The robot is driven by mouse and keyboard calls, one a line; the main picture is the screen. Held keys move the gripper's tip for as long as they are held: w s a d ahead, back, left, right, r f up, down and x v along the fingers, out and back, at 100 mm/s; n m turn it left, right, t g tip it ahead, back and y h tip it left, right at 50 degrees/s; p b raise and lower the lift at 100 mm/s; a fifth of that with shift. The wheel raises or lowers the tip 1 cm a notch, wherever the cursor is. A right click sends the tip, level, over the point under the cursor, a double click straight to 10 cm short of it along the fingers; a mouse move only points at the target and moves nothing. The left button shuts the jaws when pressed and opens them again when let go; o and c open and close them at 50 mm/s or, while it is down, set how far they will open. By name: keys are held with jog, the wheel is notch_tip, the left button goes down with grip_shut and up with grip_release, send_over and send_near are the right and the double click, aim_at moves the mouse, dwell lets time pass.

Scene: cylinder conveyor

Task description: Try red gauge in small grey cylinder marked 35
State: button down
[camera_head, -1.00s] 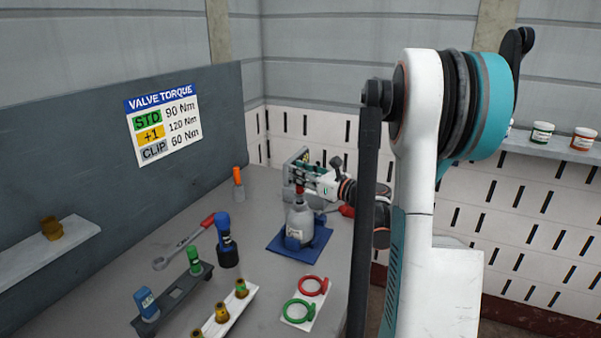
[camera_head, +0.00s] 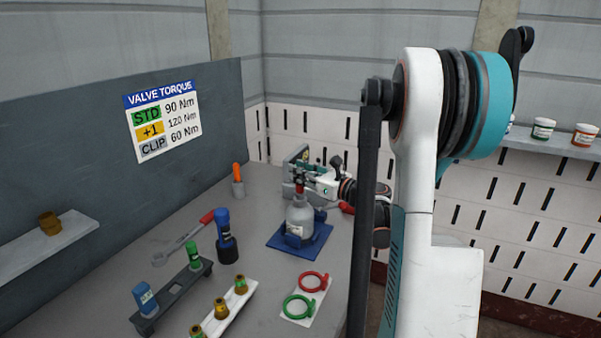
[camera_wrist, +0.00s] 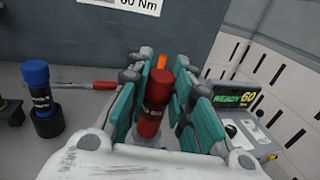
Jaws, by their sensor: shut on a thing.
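The small grey cylinder (camera_head: 300,217) stands upright in a blue cradle (camera_head: 280,240) on the table. Its marking is too small to read. My gripper (camera_wrist: 160,95) is shut on the red gauge (camera_wrist: 151,112), a red cylinder with a dark band, which is upright between the teal fingers. In the head view the red gauge (camera_head: 300,189) shows at the top of the cylinder's neck. I cannot tell whether it is seated in the neck or just above it.
A device with a "READY 60" display (camera_wrist: 236,97) stands behind. In front are red (camera_head: 313,281) and green (camera_head: 298,307) rings and brass valves (camera_head: 221,309).

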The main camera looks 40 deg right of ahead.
jog(key=shift+f+b, duration=0.65)
jog(key=shift+f, duration=0.15)
jog(key=shift+r, duration=0.2)
dwell(0.6)
jog(key=shift+r+p, duration=2.45)
jog(key=shift+r, duration=1.1)
jog(key=shift+f, duration=0.1)
